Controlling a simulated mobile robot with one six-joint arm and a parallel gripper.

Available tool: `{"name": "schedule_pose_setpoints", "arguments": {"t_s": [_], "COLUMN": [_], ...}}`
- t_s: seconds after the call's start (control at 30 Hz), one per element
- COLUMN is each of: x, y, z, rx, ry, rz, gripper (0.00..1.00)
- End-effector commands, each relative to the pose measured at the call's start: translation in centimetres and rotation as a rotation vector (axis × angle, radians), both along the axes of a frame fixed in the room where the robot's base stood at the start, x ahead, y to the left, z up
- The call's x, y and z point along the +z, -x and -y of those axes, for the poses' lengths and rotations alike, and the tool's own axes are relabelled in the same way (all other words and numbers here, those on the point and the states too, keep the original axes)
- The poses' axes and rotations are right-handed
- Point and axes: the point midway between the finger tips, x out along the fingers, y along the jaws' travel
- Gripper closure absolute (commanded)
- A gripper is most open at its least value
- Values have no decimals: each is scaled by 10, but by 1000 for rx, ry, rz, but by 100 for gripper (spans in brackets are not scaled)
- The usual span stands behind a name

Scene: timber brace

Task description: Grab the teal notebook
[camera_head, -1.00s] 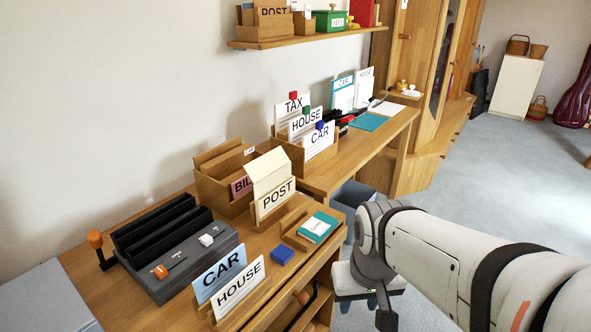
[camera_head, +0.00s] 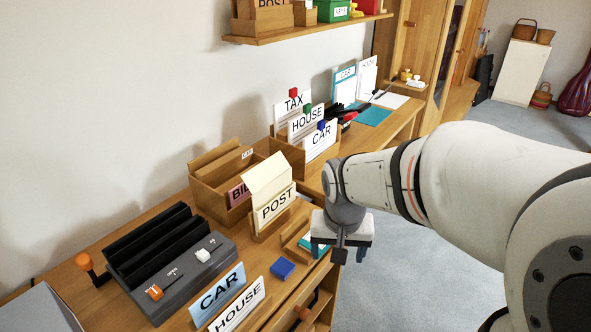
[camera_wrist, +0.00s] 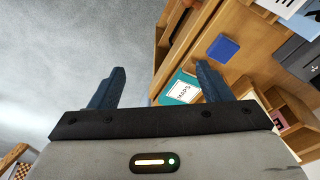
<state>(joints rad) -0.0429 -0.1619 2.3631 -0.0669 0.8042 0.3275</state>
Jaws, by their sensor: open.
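The teal notebook (camera_head: 306,244) lies in a small wooden tray at the desk's right edge, mostly hidden behind my gripper in the head view. In the wrist view the notebook (camera_wrist: 180,90) shows its teal cover and a white label, beside the right finger. My gripper (camera_head: 339,250) is open and empty, over the desk's right edge at the notebook. In the wrist view the gripper's fingers (camera_wrist: 160,70) are spread wide, with grey floor and the desk edge between them. Contact with the notebook cannot be told.
A blue block (camera_head: 283,268) lies near the tray, and a POST card holder (camera_head: 272,208) stands behind it. CAR and HOUSE cards (camera_head: 220,296) stand at the front. A dark grey slotted unit (camera_head: 165,262) is at left. Open floor (camera_head: 400,270) lies right of the desk.

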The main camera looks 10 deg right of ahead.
Motion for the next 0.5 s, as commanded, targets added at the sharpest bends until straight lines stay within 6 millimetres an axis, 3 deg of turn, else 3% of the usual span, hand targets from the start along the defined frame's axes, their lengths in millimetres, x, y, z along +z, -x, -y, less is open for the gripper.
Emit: {"name": "schedule_pose_setpoints", "arguments": {"t_s": [0.03,0.1,0.2,0.3,0.5], "x": [10,11,7,-2,-24], "y": [-18,-42,-75,-104,-143], "z": [0,-1,-2,-5,-10], "rx": [-49,-128,-239,-339,-490], "ry": [2,4,4,4,0], "rz": [-11,-11,-9,-8,1], "gripper": [24,19,11,11,11]}}
